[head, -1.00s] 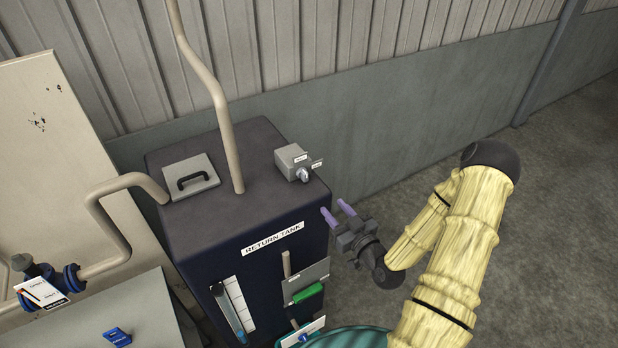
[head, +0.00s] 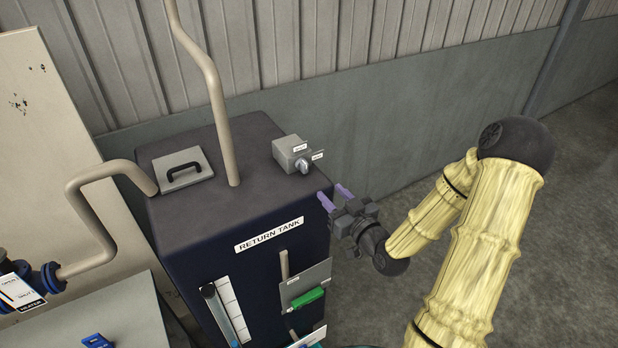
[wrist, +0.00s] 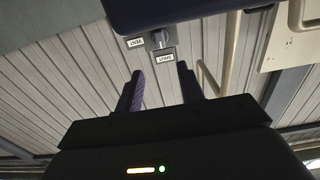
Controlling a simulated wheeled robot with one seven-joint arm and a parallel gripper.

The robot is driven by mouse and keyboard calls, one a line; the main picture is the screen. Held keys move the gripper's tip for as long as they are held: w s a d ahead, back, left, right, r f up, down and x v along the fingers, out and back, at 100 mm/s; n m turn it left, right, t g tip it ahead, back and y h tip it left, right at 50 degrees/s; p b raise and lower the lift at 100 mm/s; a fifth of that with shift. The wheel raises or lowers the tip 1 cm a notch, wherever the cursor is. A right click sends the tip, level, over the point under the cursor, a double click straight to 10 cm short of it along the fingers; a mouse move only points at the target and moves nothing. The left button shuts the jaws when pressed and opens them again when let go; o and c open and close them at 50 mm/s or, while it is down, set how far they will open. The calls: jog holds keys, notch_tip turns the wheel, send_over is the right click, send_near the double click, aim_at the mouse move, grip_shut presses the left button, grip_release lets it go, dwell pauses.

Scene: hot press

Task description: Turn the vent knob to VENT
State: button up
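The vent knob (head: 303,165) is a small grey knob on the front of a grey box (head: 289,153) on top of the dark return tank, near its right edge. My gripper (head: 336,196) is open and empty, with purple fingers apart, in front of and to the right of the tank's top edge. It is below the knob and not touching it.
The return tank (head: 180,228) carries a beige pipe (head: 222,120) rising from its top and a lid with a black handle (head: 184,170). A green handle (head: 308,298) is on its front. Open floor lies to the right.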

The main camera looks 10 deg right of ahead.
aim_at(306, 167)
jog(key=shift+a+f+b, duration=0.1)
jog(key=shift+f+b, duration=0.1)
jog(key=shift+b, duration=0.1)
jog(key=p+x, duration=0.3)
jog(key=x, duration=0.8)
jog(key=shift+w+a+r, duration=0.1)
jog(key=shift+w, duration=0.2)
grip_shut()
